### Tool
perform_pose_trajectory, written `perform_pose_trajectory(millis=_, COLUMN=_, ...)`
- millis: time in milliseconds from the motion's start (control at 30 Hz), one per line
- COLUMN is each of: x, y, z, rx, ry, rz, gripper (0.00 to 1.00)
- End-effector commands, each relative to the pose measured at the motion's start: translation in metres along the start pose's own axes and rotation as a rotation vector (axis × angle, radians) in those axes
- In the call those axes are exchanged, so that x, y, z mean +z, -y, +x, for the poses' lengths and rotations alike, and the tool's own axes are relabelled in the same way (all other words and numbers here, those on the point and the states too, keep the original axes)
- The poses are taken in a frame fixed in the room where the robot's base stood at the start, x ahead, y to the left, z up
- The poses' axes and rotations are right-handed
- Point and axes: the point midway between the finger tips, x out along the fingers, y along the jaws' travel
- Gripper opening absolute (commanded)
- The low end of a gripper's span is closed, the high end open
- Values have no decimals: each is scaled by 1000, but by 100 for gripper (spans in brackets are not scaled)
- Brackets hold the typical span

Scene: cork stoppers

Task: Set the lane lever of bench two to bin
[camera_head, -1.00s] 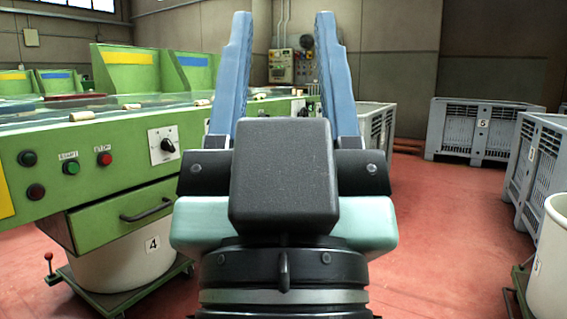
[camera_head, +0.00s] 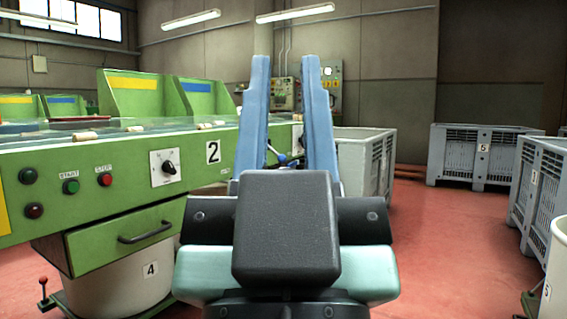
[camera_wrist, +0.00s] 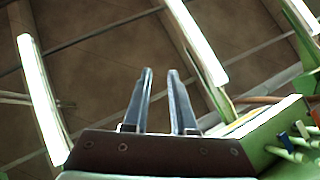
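In the wrist view my gripper (camera_wrist: 160,72) is also open. Small blue-topped parts (camera_wrist: 283,140) on green show at lower right there.
The bench front carries a black rotary knob (camera_head: 168,168), a red button (camera_head: 104,180) and a drawer (camera_head: 125,238). A white tub (camera_head: 120,280) stands below. Grey crates (camera_head: 365,160) (camera_head: 482,155) (camera_head: 545,185) stand behind and right. Red floor between is open.

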Motion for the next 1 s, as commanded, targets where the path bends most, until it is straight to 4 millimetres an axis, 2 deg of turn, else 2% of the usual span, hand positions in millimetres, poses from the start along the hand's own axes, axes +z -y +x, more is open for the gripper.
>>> perform_pose_trajectory(millis=33, x=-5, y=0, z=5, rx=0, ry=0, rz=0, gripper=14)
perform_pose_trajectory(millis=100, x=-12, y=0, z=13, rx=0, ry=0, rz=0, gripper=1)
perform_pose_trajectory(millis=133, x=-16, y=0, z=17, rx=0, ry=0, rz=0, gripper=0)
perform_pose_trajectory(millis=267, x=-39, y=0, z=41, rx=0, ry=0, rz=0, gripper=0)
perform_pose_trajectory(millis=600, x=-119, y=0, z=125, rx=0, ry=0, rz=0, gripper=0)
perform_pose_trajectory(millis=700, x=-136, y=0, z=143, rx=0, ry=0, rz=0, gripper=0)
perform_pose_trajectory(millis=833, x=-146, y=0, z=154, rx=0, ry=0, rz=0, gripper=0)
perform_pose_trajectory(millis=1000, x=-145, y=0, z=154, rx=0, ry=0, rz=0, gripper=0)
